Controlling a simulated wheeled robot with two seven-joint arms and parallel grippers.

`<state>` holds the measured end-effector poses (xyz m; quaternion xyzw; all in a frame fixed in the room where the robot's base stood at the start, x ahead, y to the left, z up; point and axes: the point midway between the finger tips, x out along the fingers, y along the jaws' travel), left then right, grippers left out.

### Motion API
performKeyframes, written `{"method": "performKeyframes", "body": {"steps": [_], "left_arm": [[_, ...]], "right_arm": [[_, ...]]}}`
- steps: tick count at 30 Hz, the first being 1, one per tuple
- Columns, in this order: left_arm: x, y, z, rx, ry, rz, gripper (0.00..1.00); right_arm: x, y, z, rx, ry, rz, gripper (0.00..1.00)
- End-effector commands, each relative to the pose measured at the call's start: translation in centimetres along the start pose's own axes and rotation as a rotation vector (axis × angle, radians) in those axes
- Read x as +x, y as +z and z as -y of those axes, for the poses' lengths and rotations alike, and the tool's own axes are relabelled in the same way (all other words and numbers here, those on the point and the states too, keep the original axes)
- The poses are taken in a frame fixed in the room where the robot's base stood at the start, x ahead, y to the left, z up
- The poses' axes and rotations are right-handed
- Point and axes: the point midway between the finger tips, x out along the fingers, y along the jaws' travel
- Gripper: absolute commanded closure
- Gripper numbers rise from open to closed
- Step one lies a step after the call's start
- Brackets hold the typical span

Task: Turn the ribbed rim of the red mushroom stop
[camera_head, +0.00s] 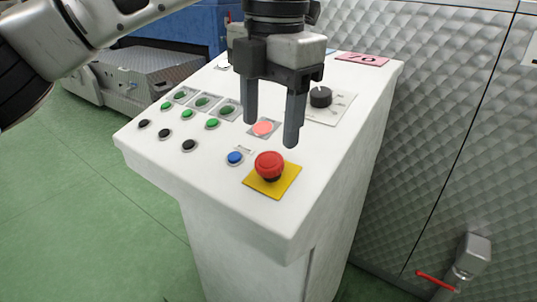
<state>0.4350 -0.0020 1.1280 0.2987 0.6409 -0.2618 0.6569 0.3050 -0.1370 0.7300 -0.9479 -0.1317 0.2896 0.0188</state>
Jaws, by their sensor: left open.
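The red mushroom stop (270,164) stands on a yellow square plate (286,184) near the front right of the white sloping control panel (228,187). Its ribbed rim is too small to make out clearly. My left gripper (270,132) comes down from the top with its two dark fingers apart and nothing between them. In the picture its fingertips are just behind and above the red stop, apart from it. My right gripper is not in view.
A blue button (235,158) sits left of the stop, and a pale red button (263,128) shows between my fingers. A black rotary knob (320,97) is behind right. Green buttons (202,102) and black buttons (165,133) fill the left side. A quilted metal wall (440,120) stands right.

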Motion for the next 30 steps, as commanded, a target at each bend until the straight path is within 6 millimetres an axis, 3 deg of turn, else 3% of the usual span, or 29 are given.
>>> {"method": "performKeyframes", "body": {"steps": [3, 9, 22, 27, 30], "left_arm": [[2.5, -0.1, 0.0, 0.001, -0.001, -0.003, 0.41], [5.1, 0.0, 0.0, 0.001, -0.001, 0.0, 0.41], [6.0, 0.0, 0.0, 0.001, -0.001, 0.001, 0.41], [6.0, 0.0, 0.0, 0.001, -0.001, 0.001, 0.86], [6.0, 0.0, 0.0, 0.001, -0.001, 0.001, 0.86]], "right_arm": [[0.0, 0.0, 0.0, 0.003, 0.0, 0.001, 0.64], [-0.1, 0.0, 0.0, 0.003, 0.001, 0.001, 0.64], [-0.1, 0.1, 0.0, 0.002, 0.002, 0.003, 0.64], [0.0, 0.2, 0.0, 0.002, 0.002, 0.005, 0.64], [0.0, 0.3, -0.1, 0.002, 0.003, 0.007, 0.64]]}}
